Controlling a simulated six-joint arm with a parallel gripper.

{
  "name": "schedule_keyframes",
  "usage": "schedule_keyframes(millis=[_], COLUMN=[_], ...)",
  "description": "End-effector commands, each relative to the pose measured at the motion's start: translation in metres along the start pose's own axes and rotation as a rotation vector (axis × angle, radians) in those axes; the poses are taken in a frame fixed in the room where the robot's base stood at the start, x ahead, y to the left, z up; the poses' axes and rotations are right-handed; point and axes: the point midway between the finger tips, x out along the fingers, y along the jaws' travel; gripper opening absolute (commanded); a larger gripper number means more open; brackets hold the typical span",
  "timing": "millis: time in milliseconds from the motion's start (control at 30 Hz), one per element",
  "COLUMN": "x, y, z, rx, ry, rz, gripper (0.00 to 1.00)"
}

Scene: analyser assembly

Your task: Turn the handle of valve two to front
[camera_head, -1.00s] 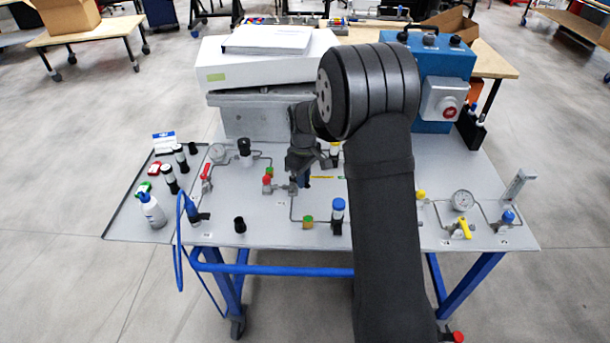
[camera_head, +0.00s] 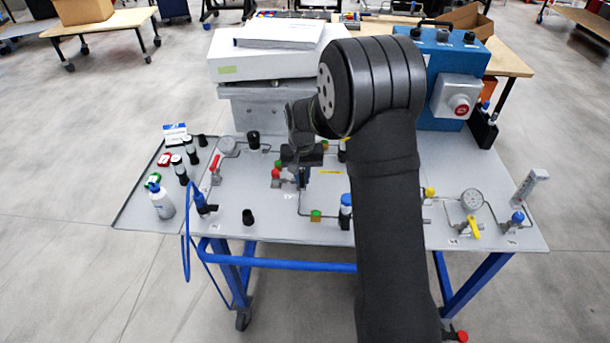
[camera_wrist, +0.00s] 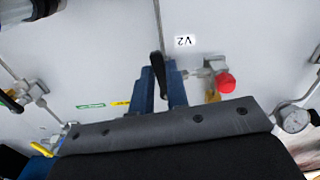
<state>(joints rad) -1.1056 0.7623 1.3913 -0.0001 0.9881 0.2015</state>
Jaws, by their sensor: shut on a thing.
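The black handle (camera_wrist: 157,66) of valve two shows in the wrist view, beside the white V2 label (camera_wrist: 185,41). My gripper (camera_wrist: 159,87) has its two blue fingers shut on this handle, one on each side. In the head view my gripper (camera_head: 302,175) points down at the panel (camera_head: 270,220), left of my forearm. The handle and valve body are mostly hidden there by the gripper.
A red knob (camera_wrist: 225,82) sits close to the right of the fingers in the wrist view. A gauge (camera_wrist: 293,119) lies farther right. In the head view, a blue-capped part (camera_head: 346,205) stands near my forearm. A grey-white machine (camera_head: 265,60) stands behind.

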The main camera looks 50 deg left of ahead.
Motion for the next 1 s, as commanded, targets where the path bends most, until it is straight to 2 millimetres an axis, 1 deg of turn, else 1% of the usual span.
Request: schedule_keyframes(millis=[300, 833, 867, 900, 967, 1000], x=[-0.0003, -0.0003, -0.0003, -0.0003, -0.0003, -0.0002], y=[-0.0052, -0.006, -0.006, -0.0059, -0.0058, -0.0058], z=[-0.0006, -0.0008, -0.0008, -0.0008, -0.0007, -0.0007], rx=[0.114, 0.135, 0.135, 0.135, 0.135, 0.135], ry=[0.001, 0.001, 0.001, 0.001, 0.001, 0.001], rz=[-0.001, -0.001, -0.001, -0.001, -0.001, -0.001], gripper=[0.0, 0.0, 0.18, 0.26, 0.36, 0.36])
